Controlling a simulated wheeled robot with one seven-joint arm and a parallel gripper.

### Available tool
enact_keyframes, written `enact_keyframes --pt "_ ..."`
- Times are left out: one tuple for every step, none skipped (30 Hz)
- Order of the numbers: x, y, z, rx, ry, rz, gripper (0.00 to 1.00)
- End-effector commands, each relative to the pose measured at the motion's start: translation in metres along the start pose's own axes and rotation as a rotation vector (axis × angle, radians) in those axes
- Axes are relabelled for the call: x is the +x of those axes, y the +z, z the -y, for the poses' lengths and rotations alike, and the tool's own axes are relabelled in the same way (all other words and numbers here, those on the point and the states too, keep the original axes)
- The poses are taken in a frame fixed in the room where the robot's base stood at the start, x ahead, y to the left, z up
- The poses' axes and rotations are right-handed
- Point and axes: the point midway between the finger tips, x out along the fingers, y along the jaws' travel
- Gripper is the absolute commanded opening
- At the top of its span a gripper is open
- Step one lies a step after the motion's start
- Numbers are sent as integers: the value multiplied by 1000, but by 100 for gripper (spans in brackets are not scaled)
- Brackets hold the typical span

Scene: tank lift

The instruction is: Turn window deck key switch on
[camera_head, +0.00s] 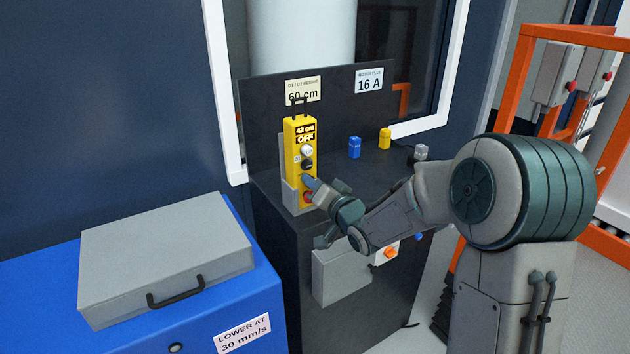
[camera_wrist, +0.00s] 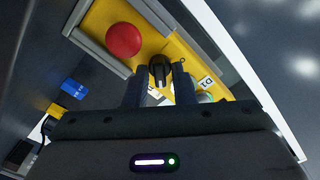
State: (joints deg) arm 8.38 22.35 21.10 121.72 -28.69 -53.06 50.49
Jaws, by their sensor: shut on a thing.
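A yellow control box (camera_head: 294,150) stands upright in a grey holder on the dark window deck in the head view. Its display reads "42 cm" and "OFF". A black key switch knob (camera_wrist: 159,66) sits on the yellow face in the wrist view, between a red button (camera_wrist: 123,40) and a pale button (camera_wrist: 206,98). My gripper (camera_wrist: 159,80) has one finger on each side of the knob and is shut on it. In the head view my gripper (camera_head: 309,182) reaches the box from the right, and its fingers partly hide the lower face.
A blue block (camera_head: 354,147) and a yellow block (camera_head: 385,138) stand on the deck to the right. Signs read "60 cm" and "16 A" behind. A grey case (camera_head: 165,255) lies on a blue cabinet at left. An orange frame (camera_head: 518,80) stands at right.

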Motion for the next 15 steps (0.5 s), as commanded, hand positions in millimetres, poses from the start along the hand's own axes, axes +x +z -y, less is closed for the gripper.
enact_keyframes --pt "0 -2 0 45 3 0 0" --pt "-1 -2 -1 74 4 0 0" --pt "0 -2 -1 113 4 0 0" --pt "0 -2 0 142 4 0 0" --pt "0 -2 -1 169 4 0 0" --pt "0 -2 -1 207 4 -1 0" --pt "0 -2 -1 236 4 -1 0" --pt "0 -2 -1 265 3 -1 0" --pt "0 -2 -1 303 3 -1 0" --pt "0 -2 -1 331 3 -2 0" --pt "0 -3 -1 360 3 -2 0" --pt "0 -3 -1 398 3 -2 0" --pt "0 -2 -1 425 3 -2 0" --pt "0 -2 -1 453 3 -1 0" --pt "0 -2 -1 489 3 -2 0"
